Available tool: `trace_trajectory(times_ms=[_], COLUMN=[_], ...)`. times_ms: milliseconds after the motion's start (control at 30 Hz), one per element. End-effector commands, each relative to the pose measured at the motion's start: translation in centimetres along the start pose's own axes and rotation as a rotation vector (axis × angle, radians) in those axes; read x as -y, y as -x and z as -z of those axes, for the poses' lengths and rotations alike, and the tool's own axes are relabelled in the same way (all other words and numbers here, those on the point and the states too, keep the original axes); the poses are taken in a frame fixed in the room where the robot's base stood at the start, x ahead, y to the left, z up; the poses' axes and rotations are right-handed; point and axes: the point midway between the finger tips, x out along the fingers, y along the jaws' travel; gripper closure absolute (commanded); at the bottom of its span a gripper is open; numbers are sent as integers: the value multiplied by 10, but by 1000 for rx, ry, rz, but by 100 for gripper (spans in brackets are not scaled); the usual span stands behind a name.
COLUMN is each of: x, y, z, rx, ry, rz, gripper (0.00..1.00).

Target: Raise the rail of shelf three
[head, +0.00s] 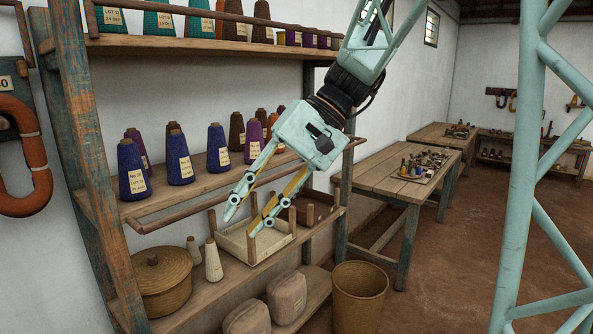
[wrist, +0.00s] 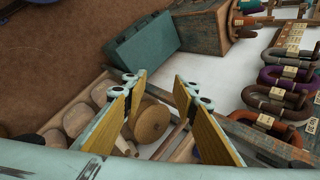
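A wooden shelf rack stands on the left of the head view. Its middle shelf (head: 190,190) bears blue, purple and brown yarn cones. A brown wooden rail (head: 180,214) runs along that shelf's front, slightly below the board's edge. Another rail (head: 232,17) runs above the front edge of the top shelf (head: 180,44). No shelf number is readable, so I cannot tell which is shelf three. My gripper (head: 247,216) points down in front of the middle shelf, its fingers covering part of the rail. In the wrist view my gripper (wrist: 160,84) is open with nothing between its fingers.
Below stand a round lidded basket (head: 160,279), pale cones (head: 213,260) and a light wooden tray (head: 235,243) close beneath my fingertips. A tall bin (head: 359,297) stands on the floor. A table (head: 385,182) stands behind on the right. Floor in front is clear.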

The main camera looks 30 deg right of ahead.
Motion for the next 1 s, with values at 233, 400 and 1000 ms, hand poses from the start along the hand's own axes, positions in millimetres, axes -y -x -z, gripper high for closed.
trace_trajectory(times_ms=[233,400,1000], x=[-4,-8,-55], y=[5,10,43], z=[54,92,223], rx=[-4,-15,-106], ry=[-32,-48,-80], rz=[118,201,492], gripper=[74,74,74])
